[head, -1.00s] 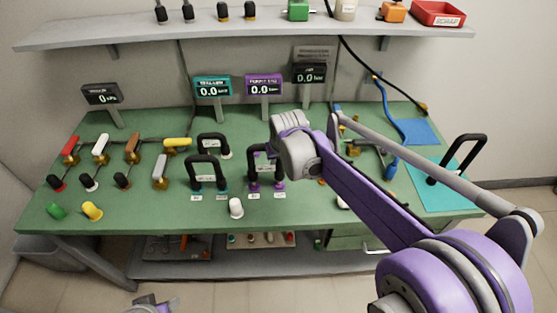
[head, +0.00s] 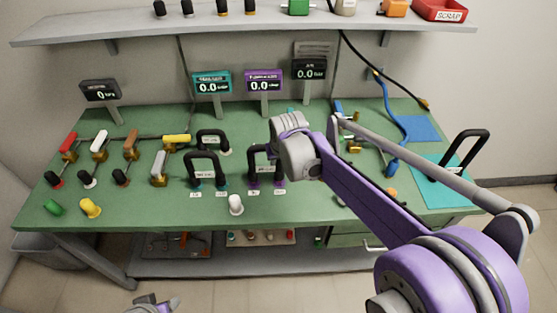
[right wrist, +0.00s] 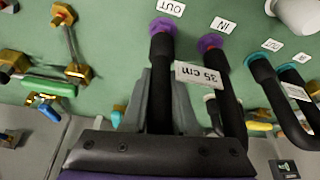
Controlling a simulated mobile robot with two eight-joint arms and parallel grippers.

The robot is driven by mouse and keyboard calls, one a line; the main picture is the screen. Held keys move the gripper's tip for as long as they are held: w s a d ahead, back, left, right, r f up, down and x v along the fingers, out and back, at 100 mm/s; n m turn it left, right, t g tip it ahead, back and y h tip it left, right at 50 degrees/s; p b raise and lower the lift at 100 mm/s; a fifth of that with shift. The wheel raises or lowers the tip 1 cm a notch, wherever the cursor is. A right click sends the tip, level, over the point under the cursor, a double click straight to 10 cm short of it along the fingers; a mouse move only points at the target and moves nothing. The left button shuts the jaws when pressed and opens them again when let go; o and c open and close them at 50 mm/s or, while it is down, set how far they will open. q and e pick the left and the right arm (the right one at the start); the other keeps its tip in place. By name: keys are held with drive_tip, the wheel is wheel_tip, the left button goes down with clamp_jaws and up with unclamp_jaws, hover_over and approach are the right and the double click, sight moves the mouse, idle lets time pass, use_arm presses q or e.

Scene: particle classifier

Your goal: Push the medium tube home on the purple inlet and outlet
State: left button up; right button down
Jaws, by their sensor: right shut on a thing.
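The medium tube, a black U-shaped hose labelled 35 cm, stands at mid-bench in the head view (head: 261,151) and in the right wrist view (right wrist: 161,48). One end meets the purple outlet (right wrist: 163,25) marked OUT, the other the purple inlet (right wrist: 209,42) marked IN. How deep each end sits I cannot tell. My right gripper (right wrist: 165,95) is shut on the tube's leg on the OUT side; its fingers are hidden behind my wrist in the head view. Part of my left gripper (head: 155,303) shows at the bottom edge, away from the bench; its jaws are unclear.
Another black tube (head: 203,157) stands on teal fittings close by. A white cap (head: 236,205) stands near the front edge of the green bench (head: 150,213). Valves with coloured handles (head: 131,140) fill the left side. A purple display (head: 264,82) stands behind the tube.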

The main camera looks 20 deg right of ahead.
drive_tip(key=shift+f+b, duration=0.5)
drive_tip(key=shift+f, duration=0.35)
drive_tip(key=c, duration=0.6)
unclamp_jaws()
drive_tip(key=shift+r, duration=0.1)
drive_tip(key=p+v, duration=0.1)
drive_tip(key=v, duration=0.9)
drive_tip(key=shift+s+r, duration=0.2)
drive_tip(key=shift+r, duration=0.15)
drive_tip(key=s+f+p, duration=0.2)
drive_tip(key=s+p, duration=0.1)
drive_tip(key=s, duration=0.8)
drive_tip(key=s+f+n+p, duration=0.1)
drive_tip(key=s+f+p, duration=0.2)
drive_tip(key=s, duration=0.8)
drive_tip(key=shift+s+a+t, duration=0.35)
drive_tip(key=shift+t, duration=0.05)
